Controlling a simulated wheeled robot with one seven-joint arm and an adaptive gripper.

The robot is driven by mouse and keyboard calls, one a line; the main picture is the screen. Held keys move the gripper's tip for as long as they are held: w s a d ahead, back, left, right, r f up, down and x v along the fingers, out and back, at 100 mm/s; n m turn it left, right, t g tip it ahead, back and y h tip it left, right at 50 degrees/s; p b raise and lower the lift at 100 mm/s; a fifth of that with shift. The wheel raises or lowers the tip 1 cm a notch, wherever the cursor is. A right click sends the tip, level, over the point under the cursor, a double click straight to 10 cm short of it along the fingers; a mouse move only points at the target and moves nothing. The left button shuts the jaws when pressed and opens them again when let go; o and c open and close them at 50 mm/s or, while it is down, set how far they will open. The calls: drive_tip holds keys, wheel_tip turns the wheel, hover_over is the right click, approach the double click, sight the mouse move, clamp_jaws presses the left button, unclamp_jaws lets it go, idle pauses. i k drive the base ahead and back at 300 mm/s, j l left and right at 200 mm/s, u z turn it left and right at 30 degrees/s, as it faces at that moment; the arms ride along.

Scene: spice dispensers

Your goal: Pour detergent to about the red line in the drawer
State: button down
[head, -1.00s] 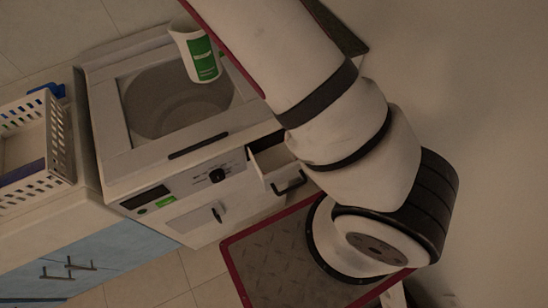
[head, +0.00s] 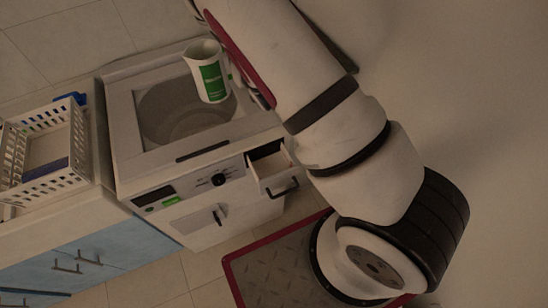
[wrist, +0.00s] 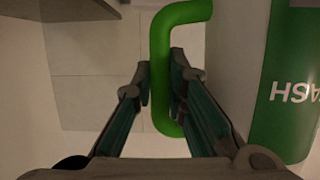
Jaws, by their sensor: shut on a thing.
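The detergent jug (head: 212,78) is white with a green label and a green handle. It is near upright above the top of the washing machine (head: 125,120), its open mouth facing up. My gripper (wrist: 160,85) is shut on the jug's green handle (wrist: 181,14); the jug's labelled side (wrist: 292,95) is at the right of the wrist view. In the head view my arm mostly hides the gripper. The detergent drawer (head: 280,181) is pulled out at the machine's front right, below and right of the jug. I cannot make out a red line inside it.
A white basket (head: 50,184) stands on the counter over blue cabinets (head: 90,262), left of the machine. A blue item (head: 70,99) is behind the basket.

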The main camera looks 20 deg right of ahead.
sight(272, 172)
drive_tip(key=j+z, duration=0.1)
drive_tip(key=j, duration=0.35)
drive_tip(key=k+j+z, duration=0.15)
drive_tip(key=j, duration=0.3)
drive_tip(key=k+j+z, duration=0.3)
drive_tip(key=j, duration=0.15)
drive_tip(key=k+j+z, duration=0.1)
drive_tip(key=j+z, duration=0.2)
drive_tip(key=k+j+z, duration=0.65)
drive_tip(key=j, duration=0.3)
drive_tip(key=k+j+z, duration=0.3)
drive_tip(key=k+j, duration=0.15)
drive_tip(key=j, duration=0.1)
